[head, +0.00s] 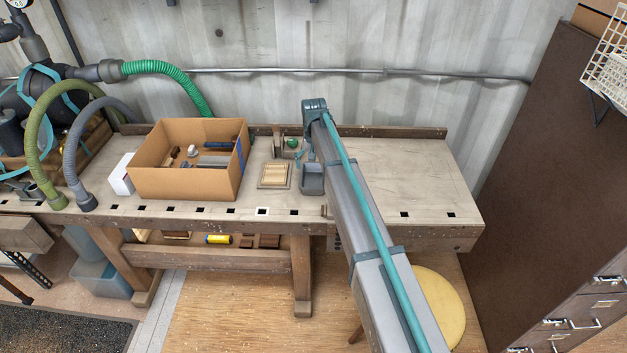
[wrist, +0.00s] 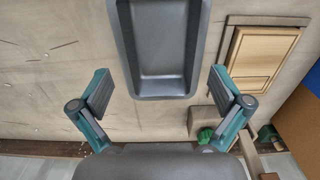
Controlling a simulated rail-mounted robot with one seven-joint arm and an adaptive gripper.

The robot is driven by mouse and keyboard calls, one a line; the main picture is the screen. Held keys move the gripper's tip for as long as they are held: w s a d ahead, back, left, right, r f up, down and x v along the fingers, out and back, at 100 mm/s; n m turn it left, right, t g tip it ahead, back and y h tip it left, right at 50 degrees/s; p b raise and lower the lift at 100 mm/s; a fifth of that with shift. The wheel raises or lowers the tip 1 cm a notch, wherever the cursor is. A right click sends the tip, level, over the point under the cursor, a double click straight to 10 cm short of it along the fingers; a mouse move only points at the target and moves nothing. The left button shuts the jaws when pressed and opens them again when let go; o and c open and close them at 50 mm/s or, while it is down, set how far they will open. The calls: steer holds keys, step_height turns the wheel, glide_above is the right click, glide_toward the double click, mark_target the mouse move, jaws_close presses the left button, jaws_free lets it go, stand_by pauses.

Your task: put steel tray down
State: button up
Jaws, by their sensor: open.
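The steel tray (head: 312,179) is a small dark grey rectangular tray with raised walls. My gripper (wrist: 160,92) is open, with one finger on each side of the tray's near end and a clear gap between each finger and the walls. In the head view my arm reaches over the bench and partly hides the gripper (head: 305,158).
An open cardboard box (head: 175,182) with several items stands further left. A green round item (head: 292,143) sits behind the tray. The bench top (head: 410,175) is clear at right.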

mark_target(314, 183)
steer(key=shift+s+f+p, duration=0.1)
steer(key=shift+f+p, duration=1)
steer(key=shift+f, duration=1.75)
steer(key=shift+c, duration=0.3)
steer(key=c, duration=1.2)
steer(key=shift+o, duration=0.2)
steer(key=shift+r, duration=0.1)
